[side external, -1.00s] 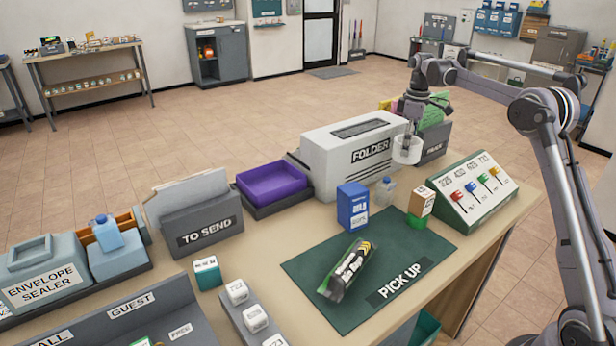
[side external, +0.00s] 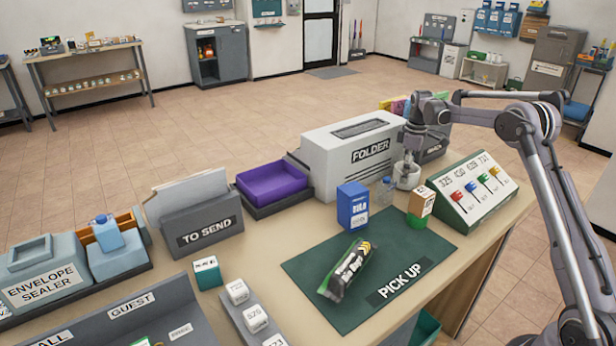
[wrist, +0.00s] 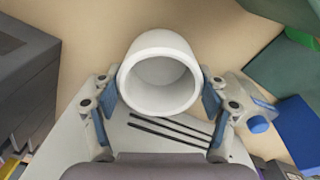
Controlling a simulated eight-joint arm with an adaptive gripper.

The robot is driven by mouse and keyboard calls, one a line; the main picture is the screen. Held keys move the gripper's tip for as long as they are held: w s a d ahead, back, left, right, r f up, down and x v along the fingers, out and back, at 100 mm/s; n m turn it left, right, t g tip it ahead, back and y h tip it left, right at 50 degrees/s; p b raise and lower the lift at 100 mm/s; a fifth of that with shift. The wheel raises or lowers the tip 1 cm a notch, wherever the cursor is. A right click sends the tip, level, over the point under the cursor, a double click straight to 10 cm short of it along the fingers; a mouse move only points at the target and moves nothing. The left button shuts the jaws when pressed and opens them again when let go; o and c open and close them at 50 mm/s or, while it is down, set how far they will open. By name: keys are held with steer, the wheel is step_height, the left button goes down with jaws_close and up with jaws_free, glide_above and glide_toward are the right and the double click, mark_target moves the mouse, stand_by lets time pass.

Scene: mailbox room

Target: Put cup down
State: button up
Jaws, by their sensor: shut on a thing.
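A white cup (side external: 404,180) is upright at the back of the table, between the white folder machine and the sloped panel. In the wrist view, the cup (wrist: 160,103) shows its round rim and empty inside. My gripper (side external: 407,160) points down at the cup, and in the wrist view my gripper (wrist: 160,88) has a blue-padded finger against each side of it. The cup's base is at or very near the tabletop; I cannot tell whether it touches.
The folder machine (side external: 340,172) stands close on the left. A clear bottle (side external: 386,190), a blue box (side external: 352,206) and an orange-and-green box (side external: 420,206) stand in front. The sloped green panel (side external: 450,212) is on the right. A green mat (side external: 318,262) holds a package (side external: 347,270).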

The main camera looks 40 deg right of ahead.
steer(key=shift+f, duration=0.25)
steer(key=shift+f, duration=0.2)
steer(key=o, duration=0.9)
steer(key=shift+o, duration=0.2)
steer(key=shift+r, duration=0.15)
